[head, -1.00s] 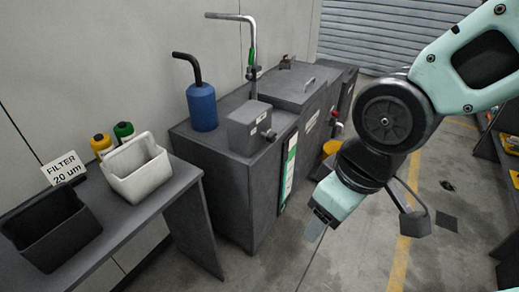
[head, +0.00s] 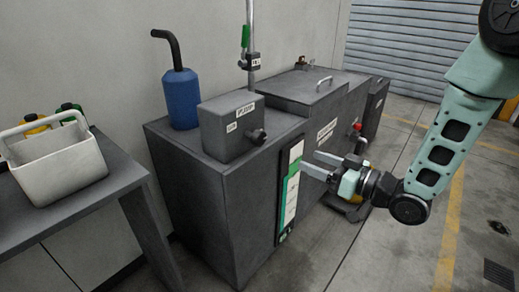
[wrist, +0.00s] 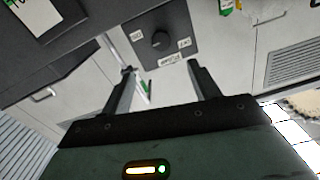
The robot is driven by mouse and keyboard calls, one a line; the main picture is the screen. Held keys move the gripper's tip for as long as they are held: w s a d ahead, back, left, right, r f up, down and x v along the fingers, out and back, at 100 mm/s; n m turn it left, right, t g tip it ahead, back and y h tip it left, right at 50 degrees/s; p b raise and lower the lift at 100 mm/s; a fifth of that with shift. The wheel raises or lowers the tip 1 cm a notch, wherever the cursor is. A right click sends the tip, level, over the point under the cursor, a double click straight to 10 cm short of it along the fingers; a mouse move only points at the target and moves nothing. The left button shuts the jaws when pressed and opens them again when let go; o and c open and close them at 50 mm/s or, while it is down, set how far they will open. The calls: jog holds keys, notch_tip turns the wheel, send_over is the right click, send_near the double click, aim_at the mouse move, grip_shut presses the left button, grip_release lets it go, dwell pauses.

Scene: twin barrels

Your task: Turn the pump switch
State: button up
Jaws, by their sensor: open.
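The dark grey switch box (head: 232,125) stands on top of the grey machine, with a black round knob (head: 258,136) on its front. In the wrist view the knob (wrist: 159,39) shows upright-faced on a dark panel with small white labels around it, too small to read surely. My gripper (head: 309,161) is open and empty, its fingers pointing left towards the machine front, to the right of the knob and lower in the picture. In the wrist view the knob lies beyond the fingertips (wrist: 162,68), between their lines and not touched.
The grey machine (head: 200,200) carries a blue bottle (head: 180,98), a pipe with a green handle (head: 245,36) and a lid with a handle (head: 312,90). A green-and-white strip (head: 290,190) runs down its front. A white bin (head: 58,170) stands on the left bench. Floor at the right is open.

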aim_at(262, 140)
jog(key=x, duration=1.7)
jog(key=shift+a, duration=0.15)
jog(key=shift+c, duration=0.3)
jog(key=c, duration=0.9)
